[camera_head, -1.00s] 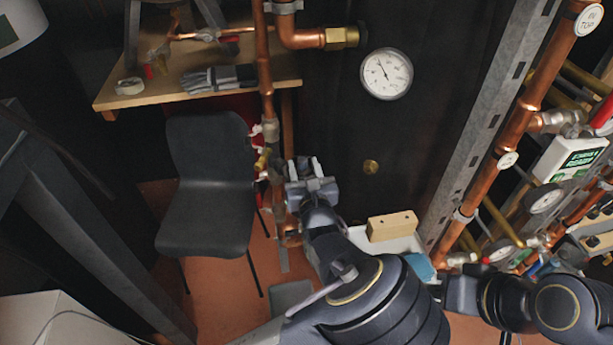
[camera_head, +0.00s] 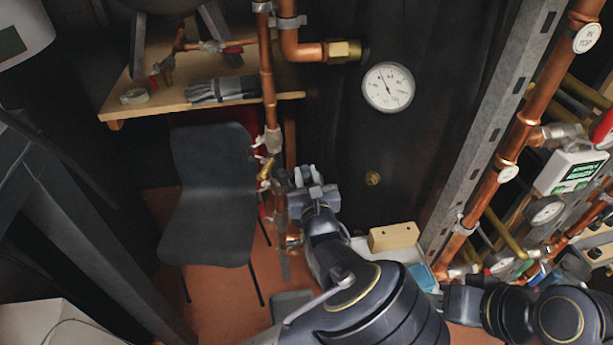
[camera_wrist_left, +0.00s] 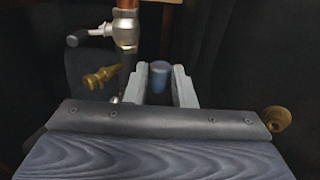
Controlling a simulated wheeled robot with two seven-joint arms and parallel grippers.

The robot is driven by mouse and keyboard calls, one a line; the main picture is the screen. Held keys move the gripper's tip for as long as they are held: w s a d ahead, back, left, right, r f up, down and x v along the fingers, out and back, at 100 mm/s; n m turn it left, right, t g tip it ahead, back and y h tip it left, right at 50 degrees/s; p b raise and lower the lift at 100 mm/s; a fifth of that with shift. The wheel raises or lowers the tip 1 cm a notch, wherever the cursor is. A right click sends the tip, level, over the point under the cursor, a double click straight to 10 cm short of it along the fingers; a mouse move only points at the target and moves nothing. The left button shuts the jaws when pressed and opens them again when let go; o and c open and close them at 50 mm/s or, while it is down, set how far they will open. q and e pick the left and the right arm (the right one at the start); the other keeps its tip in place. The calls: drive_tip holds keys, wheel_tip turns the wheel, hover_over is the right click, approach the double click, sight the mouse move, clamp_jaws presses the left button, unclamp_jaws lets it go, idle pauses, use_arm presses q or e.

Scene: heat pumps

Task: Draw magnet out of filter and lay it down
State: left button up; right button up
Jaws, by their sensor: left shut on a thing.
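My left gripper (camera_head: 306,174) is beside the vertical copper pipe (camera_head: 268,95) in the head view. In the left wrist view its two pale fingers (camera_wrist_left: 161,88) are shut on a blue-grey cylinder (camera_wrist_left: 160,74), which looks like the magnet. A dark upright body (camera_head: 281,210), which may be the filter, stands just left of the gripper in the head view. The gripper hides part of that area, and I cannot tell whether the magnet is still inside the filter. My right gripper is not in view; only part of my right arm shows at lower right.
A white tray (camera_head: 361,249) with a wooden block (camera_head: 393,237) is right of my left forearm. A black chair (camera_head: 213,185) stands left. A wooden shelf (camera_head: 190,101) holds gloves and tape. In the wrist view, a valve (camera_wrist_left: 126,33) and brass fitting (camera_wrist_left: 98,78) are close left.

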use_arm(q)
drive_tip(key=shift+r+p, duration=1.1)
drive_tip(key=shift+r, duration=0.45)
drive_tip(key=shift+r, duration=0.1)
drive_tip(key=shift+r+p, duration=1.65)
drive_tip(key=shift+r, duration=0.4)
drive_tip(key=shift+r+p, duration=2.2)
drive_tip(key=shift+r, duration=0.6)
